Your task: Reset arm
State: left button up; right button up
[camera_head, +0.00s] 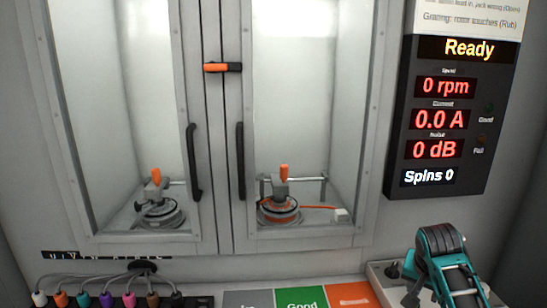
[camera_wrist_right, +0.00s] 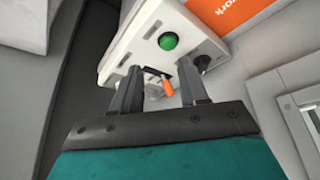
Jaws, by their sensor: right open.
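My right gripper (camera_wrist_right: 158,78) is open in the right wrist view, with its two dark fingers spread and nothing seen held between them. Beyond the fingers is a white box (camera_wrist_right: 196,38) with a green button (camera_wrist_right: 168,41) and a small orange-tipped lever (camera_wrist_right: 167,88), which shows in the gap between the fingers. In the head view my teal right arm (camera_head: 452,262) is at the lower right, over the same white box (camera_head: 376,283). Contact between fingers and box cannot be told. My left gripper is not in view.
A cabinet with two glass doors and an orange latch (camera_head: 222,67) holds two fixtures (camera_head: 161,211) (camera_head: 279,208) with orange handles. A display panel (camera_head: 443,120) reads Ready, 0 rpm. Coloured clips (camera_head: 106,300) lie lower left. Grey, green (camera_head: 301,298) and orange (camera_head: 349,294) areas lie in front.

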jog(key=s+a+f+n+t+y, duration=0.1)
jog(key=s+a+f+n+t, duration=0.1)
jog(key=s+a+f+n, duration=0.3)
jog(key=s+a+f+t+y, duration=0.1)
jog(key=s+f, duration=0.1)
jog(key=f, duration=0.6)
jog(key=s+a+f+n+t+y, duration=0.1)
jog(key=s+a, duration=0.3)
jog(key=s, duration=0.4)
jog(key=s+a+f+n+t+y, duration=0.1)
jog(key=s+a+n+t+y, duration=0.1)
jog(key=s+a+n, duration=0.2)
jog(key=s+a, duration=0.1)
jog(key=s, duration=0.2)
jog(key=shift+s+t, duration=0.35)
jog(key=shift+t, duration=0.05)
